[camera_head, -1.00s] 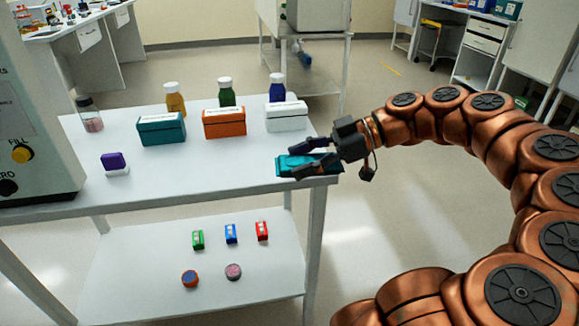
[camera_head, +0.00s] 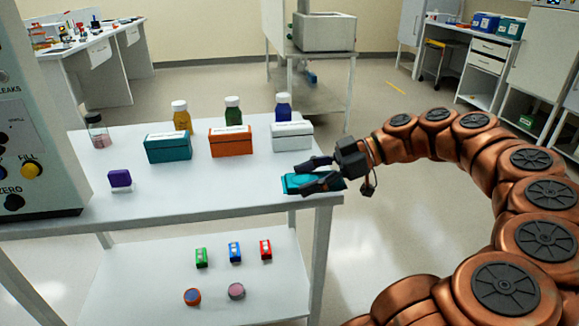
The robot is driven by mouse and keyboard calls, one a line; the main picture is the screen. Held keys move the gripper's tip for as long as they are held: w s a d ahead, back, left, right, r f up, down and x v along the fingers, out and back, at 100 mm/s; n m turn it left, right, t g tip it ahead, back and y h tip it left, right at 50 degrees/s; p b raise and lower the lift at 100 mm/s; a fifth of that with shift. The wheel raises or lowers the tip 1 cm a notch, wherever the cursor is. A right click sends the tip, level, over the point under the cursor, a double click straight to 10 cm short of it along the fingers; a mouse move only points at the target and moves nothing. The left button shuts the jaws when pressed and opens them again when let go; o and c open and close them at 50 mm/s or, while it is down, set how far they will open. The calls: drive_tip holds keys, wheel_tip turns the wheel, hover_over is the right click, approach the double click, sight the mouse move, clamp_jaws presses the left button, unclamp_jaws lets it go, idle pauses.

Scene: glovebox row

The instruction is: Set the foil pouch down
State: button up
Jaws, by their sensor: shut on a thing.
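The foil pouch (camera_head: 300,183) is a flat teal packet at the right end of the white table's top (camera_head: 225,192). My gripper (camera_head: 310,174) comes in from the right and is shut on the pouch, with one dark finger on its far side and one on its near side. The pouch is at or just above the table surface; I cannot tell whether it touches. The fingers hide part of it.
Teal (camera_head: 167,148), orange (camera_head: 230,143) and white (camera_head: 292,137) boxes stand behind, with capped bottles beyond them. A purple-topped item (camera_head: 120,179) is at left, beside a control panel (camera_head: 35,120). The lower shelf (camera_head: 150,290) holds small items. The table's front middle is clear.

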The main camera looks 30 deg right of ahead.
hover_over(290, 169)
drive_tip(key=s+a, duration=0.2)
drive_tip(key=s, duration=0.2)
drive_tip(key=shift+s+a+f+p, duration=0.1)
drive_tip(key=shift+s+f+p, duration=0.1)
drive_tip(key=shift+f+p, duration=0.15)
drive_tip(key=shift+w+d+f, duration=0.1)
drive_tip(key=shift+w+d, duration=0.05)
drive_tip(key=shift+w, duration=0.35)
drive_tip(key=shift+w+d+f, duration=0.1)
drive_tip(key=shift+w, duration=0.35)
drive_tip(key=shift+f+b, duration=0.55)
drive_tip(key=shift+f, duration=0.95)
drive_tip(key=shift+f+b, duration=0.2)
drive_tip(key=shift+b, duration=0.15)
drive_tip(key=o, duration=1.2)
drive_tip(key=shift+r+p, duration=0.25)
drive_tip(key=shift+p, duration=0.8)
